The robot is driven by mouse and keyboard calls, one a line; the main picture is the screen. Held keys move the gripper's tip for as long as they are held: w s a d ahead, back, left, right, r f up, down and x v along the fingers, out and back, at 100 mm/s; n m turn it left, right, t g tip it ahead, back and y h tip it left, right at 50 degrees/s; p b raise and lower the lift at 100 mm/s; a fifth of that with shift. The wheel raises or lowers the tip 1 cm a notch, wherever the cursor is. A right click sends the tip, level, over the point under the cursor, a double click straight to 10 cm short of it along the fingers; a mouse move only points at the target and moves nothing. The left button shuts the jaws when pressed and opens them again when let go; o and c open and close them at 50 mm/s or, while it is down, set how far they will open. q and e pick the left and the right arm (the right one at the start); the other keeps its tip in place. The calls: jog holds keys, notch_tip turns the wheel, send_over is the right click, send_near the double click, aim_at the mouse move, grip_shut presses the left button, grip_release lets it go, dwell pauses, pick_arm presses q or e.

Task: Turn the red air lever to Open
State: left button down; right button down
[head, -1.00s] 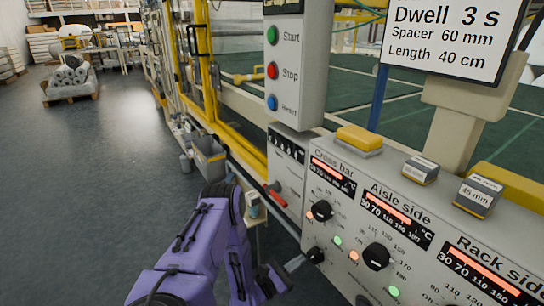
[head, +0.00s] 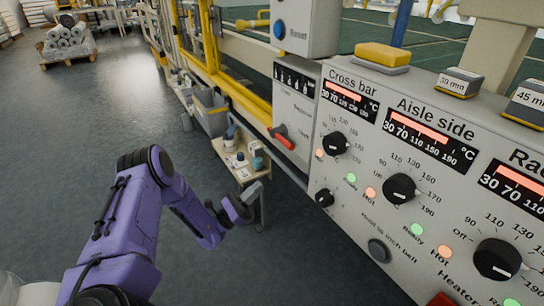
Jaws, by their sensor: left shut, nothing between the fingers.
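The red air lever (head: 285,142) is on the front of the narrow grey panel left of the heater controls. Its red handle slants down to the right from a dark pivot. The small lettering beside it is too blurred to read. My left gripper (head: 255,190), on the purple arm from the left, is shut and empty. In the picture it is below and a little left of the lever, apart from it, in front of a small side table. My right gripper is not in view.
The grey control panel (head: 350,80) with black knobs, lamps and displays fills the right side. A small table (head: 238,172) with cups stands behind my left gripper. A yellow-framed machine (head: 232,85) runs behind. The dark floor at left is open.

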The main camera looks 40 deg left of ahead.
aim_at(280, 138)
pick_arm(q)
jog(key=s+a+r+p+x, duration=0.1)
jog(key=r+p+x, duration=0.1)
jog(key=x, duration=1.1)
jog(key=shift+s+p, duration=0.25)
jog(key=shift+p, duration=0.2)
jog(key=shift+r, duration=0.1)
